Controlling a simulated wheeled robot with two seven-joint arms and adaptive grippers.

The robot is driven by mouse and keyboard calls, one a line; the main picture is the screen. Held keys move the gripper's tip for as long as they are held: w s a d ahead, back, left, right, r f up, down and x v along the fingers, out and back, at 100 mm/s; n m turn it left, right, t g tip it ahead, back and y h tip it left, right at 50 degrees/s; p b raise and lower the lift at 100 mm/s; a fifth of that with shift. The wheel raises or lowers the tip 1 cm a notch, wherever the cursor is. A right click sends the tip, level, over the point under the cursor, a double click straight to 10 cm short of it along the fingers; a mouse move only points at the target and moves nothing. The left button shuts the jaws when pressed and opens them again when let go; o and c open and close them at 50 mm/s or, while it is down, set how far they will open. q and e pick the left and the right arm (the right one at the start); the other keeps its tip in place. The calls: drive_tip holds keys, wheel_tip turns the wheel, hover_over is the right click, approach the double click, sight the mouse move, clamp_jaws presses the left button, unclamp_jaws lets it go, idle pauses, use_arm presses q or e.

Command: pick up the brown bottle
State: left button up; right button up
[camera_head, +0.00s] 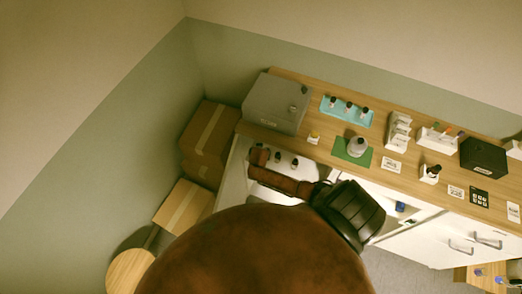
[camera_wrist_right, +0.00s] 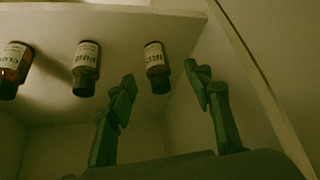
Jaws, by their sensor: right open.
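Three brown bottles with dark caps and pale labels show upside down in the right wrist view: a left one (camera_wrist_right: 14,68), a middle one (camera_wrist_right: 86,67) and a right one (camera_wrist_right: 156,66). They are in a pale compartment. My right gripper (camera_wrist_right: 162,80) is open and empty. The right bottle appears in the gap between its fingers, seemingly beyond the tips; I cannot tell how far. In the head view small dark bottles (camera_head: 295,162) stand in the white cabinet, beside my dark reddish arm, which hides part of it. My left gripper is not in view.
Above the cabinet is a wooden counter (camera_head: 292,143) with a grey box (camera_head: 276,102), a blue tray (camera_head: 331,116) of small bottles, a round bottle on a green mat (camera_head: 341,156) and a black box (camera_head: 483,157). Cardboard boxes (camera_head: 210,133) stand at left. Compartment walls are near the right fingers.

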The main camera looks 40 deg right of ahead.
drive_tip(key=shift+x, duration=1.2)
drive_tip(key=b+x, duration=0.1)
drive_tip(key=x, duration=0.4)
drive_tip(key=shift+s+d+f+b, duration=0.1)
drive_tip(key=shift+s+b, duration=0.1)
drive_tip(key=shift+b, duration=0.2)
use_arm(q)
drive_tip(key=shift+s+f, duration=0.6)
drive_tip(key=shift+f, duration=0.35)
use_arm(e)
drive_tip(key=shift+c, duration=0.3)
drive_tip(key=c, duration=1.2)
drive_tip(key=shift+r, duration=0.5)
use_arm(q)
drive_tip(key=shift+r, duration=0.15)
use_arm(e)
drive_tip(key=s+a, duration=0.7)
drive_tip(key=s, duration=0.2)
drive_tip(key=s+a, duration=0.4)
drive_tip(key=shift+s+a+r, duration=0.3)
drive_tip(key=shift+s, duration=0.1)
